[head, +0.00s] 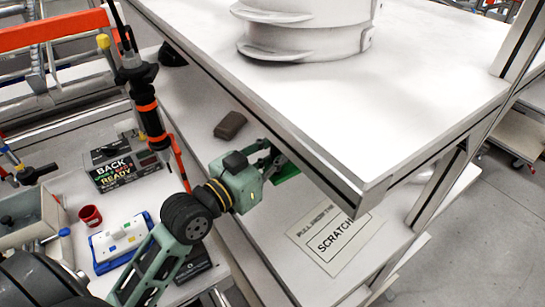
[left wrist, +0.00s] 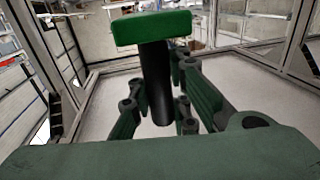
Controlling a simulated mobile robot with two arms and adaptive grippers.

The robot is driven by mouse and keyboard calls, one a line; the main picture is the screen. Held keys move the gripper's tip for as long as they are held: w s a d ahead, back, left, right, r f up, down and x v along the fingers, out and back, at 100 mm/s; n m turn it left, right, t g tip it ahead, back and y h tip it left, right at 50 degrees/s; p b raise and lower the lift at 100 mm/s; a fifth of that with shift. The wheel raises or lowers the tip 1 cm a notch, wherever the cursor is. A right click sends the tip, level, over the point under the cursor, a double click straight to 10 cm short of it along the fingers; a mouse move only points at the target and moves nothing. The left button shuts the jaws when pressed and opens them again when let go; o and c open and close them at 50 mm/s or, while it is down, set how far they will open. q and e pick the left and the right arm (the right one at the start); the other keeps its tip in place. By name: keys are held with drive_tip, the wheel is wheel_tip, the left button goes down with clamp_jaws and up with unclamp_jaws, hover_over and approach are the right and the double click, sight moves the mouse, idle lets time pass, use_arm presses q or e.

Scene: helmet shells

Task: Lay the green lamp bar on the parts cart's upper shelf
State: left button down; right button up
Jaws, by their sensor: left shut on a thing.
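My left gripper (head: 268,162) reaches in under the edge of a white top board (head: 345,110). It is shut on the green lamp bar (head: 286,172), which is partly hidden by the gripper and the board's edge. In the left wrist view the bar shows as a green block (left wrist: 152,28) on a black round stem (left wrist: 156,85) between the fingers. A lower white shelf (head: 290,270) lies below the gripper. The bar seems held above it; the gap is hard to judge. I cannot tell which board is the cart's upper shelf. My right gripper is not in view.
A white shell (head: 305,30) stands on the top board. A brown block (head: 230,125) and a printed sheet (head: 335,238) lie on the lower shelf. At left, a bench holds a red cup (head: 90,216) and blue-white tray (head: 120,243). A black-orange tool (head: 148,110) hangs near my arm.

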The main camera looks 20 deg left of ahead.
use_arm(q)
drive_tip(key=w+a+f, duration=0.1)
drive_tip(key=a+f, duration=0.1)
drive_tip(key=w+a+f, duration=0.2)
drive_tip(key=f, duration=0.1)
drive_tip(key=w+a+f, duration=0.1)
drive_tip(key=a+f, duration=0.2)
drive_tip(key=shift+w+a+f, duration=0.1)
drive_tip(key=shift+w+f, duration=0.15)
drive_tip(key=shift+f, duration=0.3)
drive_tip(key=shift+f+b, duration=0.25)
drive_tip(key=shift+b, duration=0.2)
drive_tip(key=shift+f+b, duration=0.3)
drive_tip(key=shift+f, duration=0.05)
drive_tip(key=c, duration=1.7)
unclamp_jaws()
drive_tip(key=shift+f, duration=0.1)
drive_tip(key=shift+o, duration=0.2)
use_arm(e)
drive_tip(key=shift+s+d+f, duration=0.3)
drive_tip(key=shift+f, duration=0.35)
use_arm(q)
drive_tip(key=shift+f, duration=0.1)
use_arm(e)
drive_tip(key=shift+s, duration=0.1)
